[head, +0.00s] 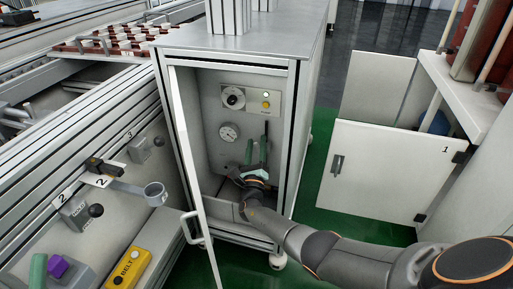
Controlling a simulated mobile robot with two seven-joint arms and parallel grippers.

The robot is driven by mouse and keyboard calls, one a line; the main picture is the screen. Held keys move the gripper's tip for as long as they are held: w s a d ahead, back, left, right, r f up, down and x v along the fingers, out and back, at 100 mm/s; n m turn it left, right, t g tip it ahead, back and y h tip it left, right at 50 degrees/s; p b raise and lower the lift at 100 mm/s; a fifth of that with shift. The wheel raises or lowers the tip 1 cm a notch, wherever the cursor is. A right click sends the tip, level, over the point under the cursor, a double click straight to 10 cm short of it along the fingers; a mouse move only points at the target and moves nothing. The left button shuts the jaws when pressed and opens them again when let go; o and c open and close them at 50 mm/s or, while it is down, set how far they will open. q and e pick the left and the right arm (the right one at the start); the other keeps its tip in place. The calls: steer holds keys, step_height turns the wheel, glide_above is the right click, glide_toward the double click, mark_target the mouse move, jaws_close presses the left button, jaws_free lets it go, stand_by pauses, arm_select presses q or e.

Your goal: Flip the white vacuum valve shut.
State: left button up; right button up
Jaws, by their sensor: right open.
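My right gripper (256,152) reaches into the open grey cabinet (207,130), its arm coming in from the lower right. It is open, with its pale green fingers pointing up near the cabinet's back panel. A thin dark upright piece shows beside the right finger. I cannot make out the white vacuum valve clearly; the gripper covers part of the panel there. A round pressure gauge (229,132) sits on the panel, left of and above the gripper. My left gripper is not in view.
A control plate (250,99) with a round dial and small buttons is above the gauge. The cabinet's white door (187,150) stands open at left. A conveyor side panel (125,225) carries a ring holder and a yellow belt box. A white cabinet (375,175) is at right.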

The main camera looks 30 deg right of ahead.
jaws_close()
stand_by(0.4)
